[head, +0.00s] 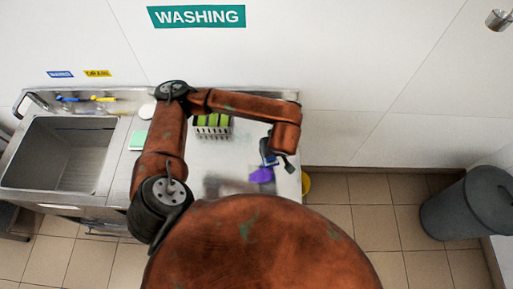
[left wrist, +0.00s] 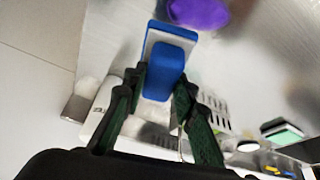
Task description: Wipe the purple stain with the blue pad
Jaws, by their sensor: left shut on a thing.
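The purple stain (head: 261,175) lies on the steel counter near its right end; it also shows at the top of the left wrist view (left wrist: 200,10). My left gripper (head: 279,158) is just above and right of the stain in the head view. In the left wrist view its dark fingers (left wrist: 160,95) are shut on the blue pad (left wrist: 168,60), which has a pale grey-white part around it. The pad (head: 268,152) is close beside the stain; I cannot tell whether it touches the counter. My right gripper is not in view.
A basket (head: 212,133) with green items stands at the counter's back. A green-and-white sponge (head: 138,140) lies between it and the sink (head: 60,155). A dark blurred patch (head: 228,187) shows on the counter. A yellow object (head: 306,184) and grey bin (head: 470,205) stand right.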

